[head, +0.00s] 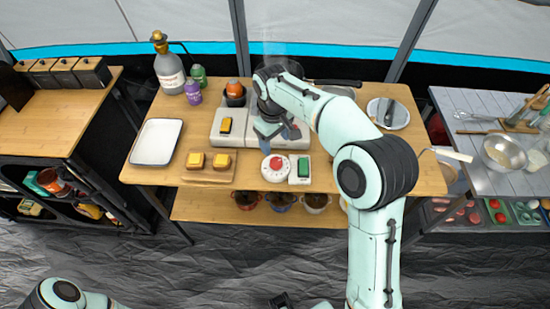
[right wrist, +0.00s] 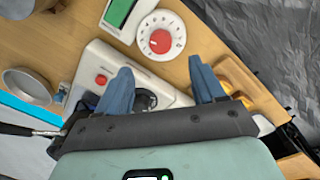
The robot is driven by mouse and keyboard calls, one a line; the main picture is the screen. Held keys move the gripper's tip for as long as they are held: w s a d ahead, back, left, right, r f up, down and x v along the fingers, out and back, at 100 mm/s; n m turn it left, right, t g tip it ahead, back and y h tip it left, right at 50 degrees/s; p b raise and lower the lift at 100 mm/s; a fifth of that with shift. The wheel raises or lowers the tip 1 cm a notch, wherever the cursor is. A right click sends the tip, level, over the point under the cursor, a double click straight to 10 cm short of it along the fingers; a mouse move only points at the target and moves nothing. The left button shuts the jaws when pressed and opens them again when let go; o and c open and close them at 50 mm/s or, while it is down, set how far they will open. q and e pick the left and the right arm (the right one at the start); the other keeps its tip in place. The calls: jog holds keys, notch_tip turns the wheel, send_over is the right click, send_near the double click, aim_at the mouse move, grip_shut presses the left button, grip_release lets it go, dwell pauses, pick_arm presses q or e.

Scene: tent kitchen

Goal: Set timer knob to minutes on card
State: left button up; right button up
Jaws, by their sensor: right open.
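The timer is a white round dial with a red knob (head: 276,168) in the middle of the table's front part. It shows larger in the right wrist view (right wrist: 161,39), with dark marks around the knob. The card (head: 304,168), green in a white frame, stands just right of the timer; it also shows in the right wrist view (right wrist: 119,14). Its writing is too small to read. My right gripper (head: 276,136) is open and empty, behind the timer over the stove front. Its blue fingers (right wrist: 161,76) point toward the timer without touching it.
A white stove (head: 223,136) stands behind the timer. A wooden board (head: 208,176) with yellow-topped pieces lies left of the timer. A white tray (head: 157,142) is farther left, and a plate (head: 400,115) is at the right. Several bowls sit on the shelf below.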

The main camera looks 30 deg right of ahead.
aim_at(277, 162)
jog(key=f, duration=0.7)
jog(key=f+b, duration=0.1)
jog(key=f, duration=0.2)
jog(key=shift+w+d+f, duration=0.1)
jog(key=shift+d+f, duration=0.15)
jog(key=c, duration=1)
jog(key=shift+c, duration=0.2)
jog(key=shift+r, duration=0.1)
jog(key=o, duration=1)
jog(key=shift+o, duration=0.2)
notch_tip(277, 162, up, 13)
jog(key=p, duration=0.1)
jog(key=shift+a+r+p, duration=0.2)
jog(key=shift+a+p, duration=0.15)
jog(key=shift+a, duration=0.05)
